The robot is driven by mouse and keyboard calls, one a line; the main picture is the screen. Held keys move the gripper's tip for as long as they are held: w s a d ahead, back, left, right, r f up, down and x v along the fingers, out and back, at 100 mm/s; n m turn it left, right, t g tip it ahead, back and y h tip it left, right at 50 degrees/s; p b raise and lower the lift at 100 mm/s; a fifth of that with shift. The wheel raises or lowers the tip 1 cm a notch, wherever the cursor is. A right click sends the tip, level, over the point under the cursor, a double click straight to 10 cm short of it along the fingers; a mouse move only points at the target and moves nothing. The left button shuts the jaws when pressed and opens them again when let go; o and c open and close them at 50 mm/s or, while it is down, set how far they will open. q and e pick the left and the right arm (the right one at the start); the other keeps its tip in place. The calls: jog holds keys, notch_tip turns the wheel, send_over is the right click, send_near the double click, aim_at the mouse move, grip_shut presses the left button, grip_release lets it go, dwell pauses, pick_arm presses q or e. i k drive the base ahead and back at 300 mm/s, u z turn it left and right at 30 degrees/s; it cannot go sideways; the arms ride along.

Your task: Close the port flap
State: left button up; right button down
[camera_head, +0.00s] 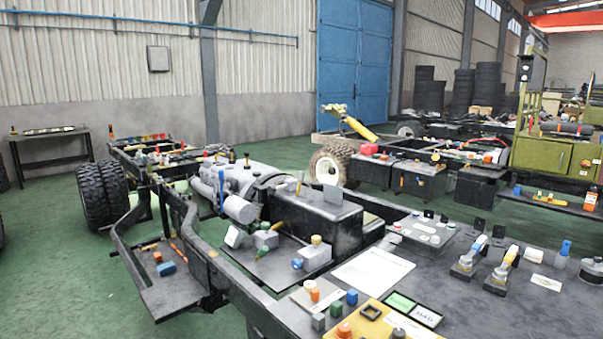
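No part is plainly marked as the port flap, and I cannot tell for sure which one it is. A light grey tilted plate (235,236) stands at the left of a small grey box (266,238) on a dark plate of the near chassis; it looks like a raised lid, but it is too small to be certain. A second grey box (316,257) with a yellow knob on top and a blue knob at its side stands to the right of it. Neither of my grippers is in view.
The near chassis frame (213,262) runs diagonally. Its dark deck at right holds a white sheet (373,271), a yellow panel (412,326), two levers (468,259) (503,269) and several small blocks. A dark box (322,222) rises behind the grey boxes. Green floor (60,280) is clear at left.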

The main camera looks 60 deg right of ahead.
aim_at(333, 193)
jog(key=i, duration=2.25)
jog(key=z, duration=1.5)
